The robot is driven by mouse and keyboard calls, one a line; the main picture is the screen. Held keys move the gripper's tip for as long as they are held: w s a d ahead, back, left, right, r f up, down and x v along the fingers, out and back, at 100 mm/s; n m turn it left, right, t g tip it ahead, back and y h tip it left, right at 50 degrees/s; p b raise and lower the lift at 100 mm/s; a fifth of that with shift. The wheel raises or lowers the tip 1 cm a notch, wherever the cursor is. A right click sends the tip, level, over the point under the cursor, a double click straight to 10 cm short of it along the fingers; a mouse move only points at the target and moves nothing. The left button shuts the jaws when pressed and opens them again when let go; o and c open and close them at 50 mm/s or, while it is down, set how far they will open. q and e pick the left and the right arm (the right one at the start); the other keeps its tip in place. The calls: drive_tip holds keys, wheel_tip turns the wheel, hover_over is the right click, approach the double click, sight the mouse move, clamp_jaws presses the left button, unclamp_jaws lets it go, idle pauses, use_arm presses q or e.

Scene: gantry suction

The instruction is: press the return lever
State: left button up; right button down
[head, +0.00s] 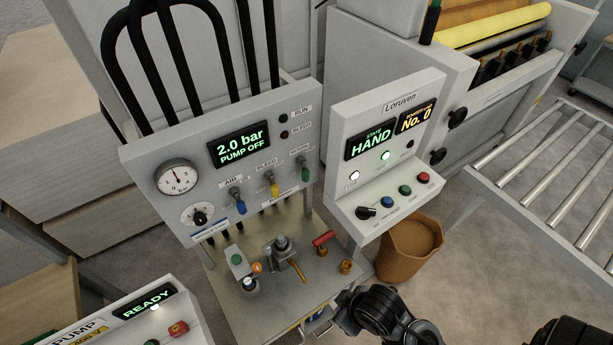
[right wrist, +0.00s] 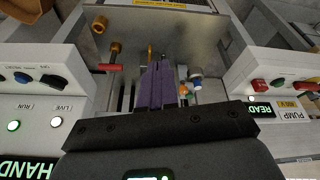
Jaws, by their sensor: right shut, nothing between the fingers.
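On the grey valve panel (head: 135,165) in the head view are three levers: a blue one (head: 238,206) under AIR, a yellow one (head: 273,188) under BLEED, and a green one (head: 305,173) at the right. The label over the green lever is small and looks like RETURN. The panel display (head: 240,146) reads 2.0 bar, PUMP OFF. My right gripper shows in the right wrist view with purple fingers (right wrist: 157,65), shut and empty, over the metal bench. Its fingers are not clear in the head view; no contact with the green lever shows. My left gripper is not in view.
The metal bench (head: 225,277) below the panel carries a red-handled valve (head: 323,239) and brass fittings. A Loruven control box (head: 345,120) showing HAND stands right of the panel. A brown bin (head: 408,250), a roller conveyor (head: 540,170) and a PUMP box (head: 100,322) are around.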

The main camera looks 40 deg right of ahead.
drive_tip(key=w+d+f+n+t+h+b, duration=0.1)
drive_tip(key=w+d+n+t+h+b, duration=0.1)
drive_tip(key=w, duration=0.6)
drive_tip(key=w+d+f+n+t+h+b, duration=0.1)
drive_tip(key=w+d+n+t+h+b, duration=0.2)
drive_tip(key=w, duration=0.6)
drive_tip(key=w+d+n+t+h+b, duration=0.2)
drive_tip(key=w+d+n+t+b, duration=0.2)
drive_tip(key=w, duration=0.5)
drive_tip(key=n+t+b, duration=0.2)
drive_tip(key=t+b, duration=0.1)
drive_tip(key=shift+d+f+t+h, duration=0.25)
drive_tip(key=shift+f+t+h, duration=0.05)
drive_tip(key=shift+f+t, duration=0.1)
